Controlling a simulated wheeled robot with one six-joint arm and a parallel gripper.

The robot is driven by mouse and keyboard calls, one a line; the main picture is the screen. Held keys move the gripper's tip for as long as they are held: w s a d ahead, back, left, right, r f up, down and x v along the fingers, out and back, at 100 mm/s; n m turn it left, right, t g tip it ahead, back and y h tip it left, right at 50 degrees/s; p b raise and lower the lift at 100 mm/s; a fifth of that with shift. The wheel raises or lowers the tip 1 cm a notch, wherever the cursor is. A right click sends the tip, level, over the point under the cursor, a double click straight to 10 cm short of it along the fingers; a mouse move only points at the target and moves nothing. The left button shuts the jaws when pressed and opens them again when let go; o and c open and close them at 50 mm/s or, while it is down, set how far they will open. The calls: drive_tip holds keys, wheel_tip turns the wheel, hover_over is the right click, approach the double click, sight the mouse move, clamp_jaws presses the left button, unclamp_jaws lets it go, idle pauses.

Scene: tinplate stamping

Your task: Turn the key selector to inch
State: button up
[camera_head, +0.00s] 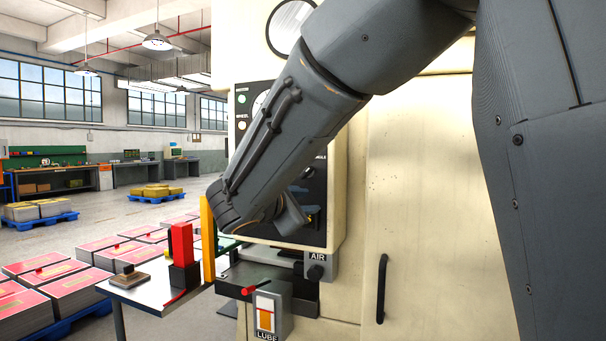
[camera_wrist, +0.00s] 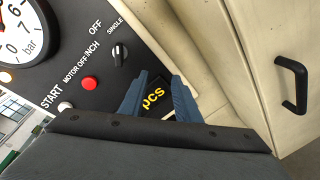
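The key selector (camera_wrist: 119,53) is a small dark knob with a pale mark on the black control panel, in the wrist view. INCH, OFF and SINGLE are lettered around it; I cannot tell surely which one it points at. My gripper (camera_wrist: 160,78) shows two blue-grey fingers, apart and empty, below and right of the selector. They lie over a counter display with yellow "pcs" lettering (camera_wrist: 153,98) and do not touch the selector. In the head view my arm hides the gripper's fingers and most of the control panel (camera_head: 319,165).
A red button (camera_wrist: 90,83), a white button (camera_wrist: 65,105) and a pressure gauge (camera_wrist: 22,30) are left of the selector. A cream cabinet door with a black handle (camera_head: 381,288) stands right. A small table (camera_head: 150,290) and an AIR valve (camera_head: 316,271) are below the panel.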

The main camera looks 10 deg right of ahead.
sight(304, 173)
drive_tip(key=w+a+r+n+t, duration=0.1)
drive_tip(key=w+a+r+t, duration=0.15)
drive_tip(key=r, duration=0.35)
drive_tip(key=p+x, duration=0.2)
drive_tip(key=x, duration=0.4)
drive_tip(key=shift+f+p, duration=0.15)
drive_tip(key=shift+p, duration=0.2)
drive_tip(key=shift+w+d, duration=0.15)
drive_tip(key=shift+w, duration=0.15)
drive_tip(key=shift+c, duration=0.5)
clamp_jaws()
